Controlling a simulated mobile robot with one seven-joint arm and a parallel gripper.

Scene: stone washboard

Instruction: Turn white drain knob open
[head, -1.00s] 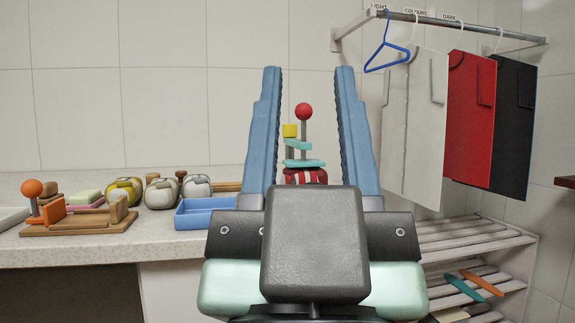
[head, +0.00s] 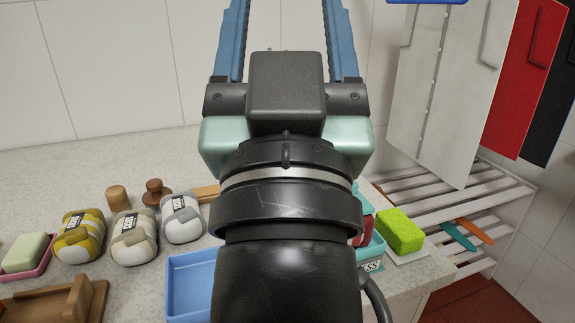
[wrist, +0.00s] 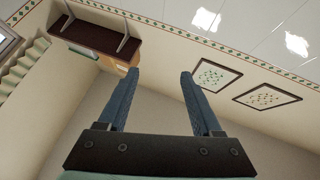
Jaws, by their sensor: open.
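The white drain knob is not visible in either current view. My gripper (head: 285,25) stands raised in the middle of the head view, fingers pointing up, with the tips cut off by the top edge. Its two blue fingers are apart with nothing between them. In the wrist view my gripper (wrist: 158,75) is open and empty, facing the upper walls and ceiling. My arm hides the middle of the counter (head: 125,170).
A blue tray (head: 190,285), several yarn balls (head: 133,248) and a soap dish (head: 28,262) lie on the counter at left. A green sponge (head: 400,230) is at right.

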